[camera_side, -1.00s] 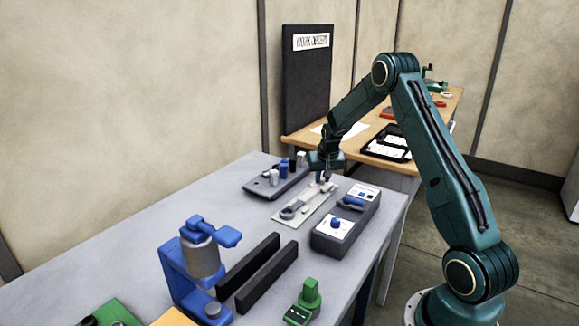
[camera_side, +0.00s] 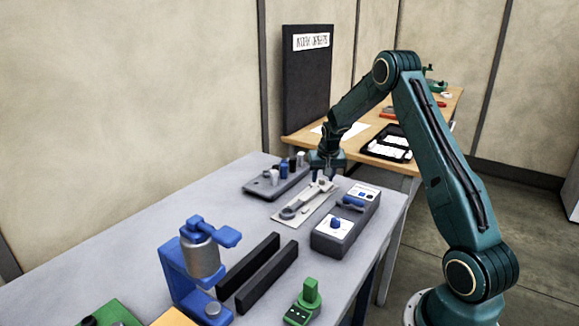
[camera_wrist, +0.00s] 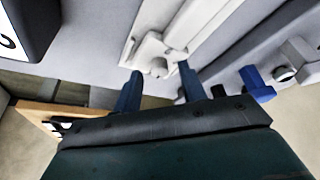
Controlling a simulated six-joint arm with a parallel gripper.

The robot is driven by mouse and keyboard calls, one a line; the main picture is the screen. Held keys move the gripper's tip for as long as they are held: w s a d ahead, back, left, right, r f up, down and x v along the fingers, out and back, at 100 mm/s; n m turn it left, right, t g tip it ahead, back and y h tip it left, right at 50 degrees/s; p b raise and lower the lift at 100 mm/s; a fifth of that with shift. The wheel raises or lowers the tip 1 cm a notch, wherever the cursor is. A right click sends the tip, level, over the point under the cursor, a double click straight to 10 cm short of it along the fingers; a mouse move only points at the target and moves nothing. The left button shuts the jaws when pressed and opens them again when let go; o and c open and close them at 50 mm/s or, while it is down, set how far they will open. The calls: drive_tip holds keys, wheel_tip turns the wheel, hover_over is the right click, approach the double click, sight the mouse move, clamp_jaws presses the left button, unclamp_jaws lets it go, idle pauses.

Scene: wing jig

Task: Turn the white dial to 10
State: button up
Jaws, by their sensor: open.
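My gripper (camera_side: 323,178) is open and points down just above the far end of a pale plate (camera_side: 284,221) with a long pale fitting (camera_side: 307,201) on it. In the wrist view the blue fingers of my gripper (camera_wrist: 158,76) are apart, with a small round pale knob (camera_wrist: 159,67) of the fitting showing between and beyond them. I cannot tell whether they touch it. A grey control box (camera_side: 328,244) right of the plate has a blue knob (camera_side: 336,223) on a white face. I cannot make out which part is the white dial, nor read any numbers.
A grey block with several pegs (camera_side: 262,189) stands left of the plate. Dark rails (camera_side: 262,280), a blue stand (camera_side: 181,277) and a green device (camera_side: 305,302) are nearer the camera. The left of the grey table (camera_side: 130,250) is clear.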

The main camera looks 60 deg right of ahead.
drive_tip(key=v, duration=1.3)
drive_tip(key=shift+a, duration=0.15)
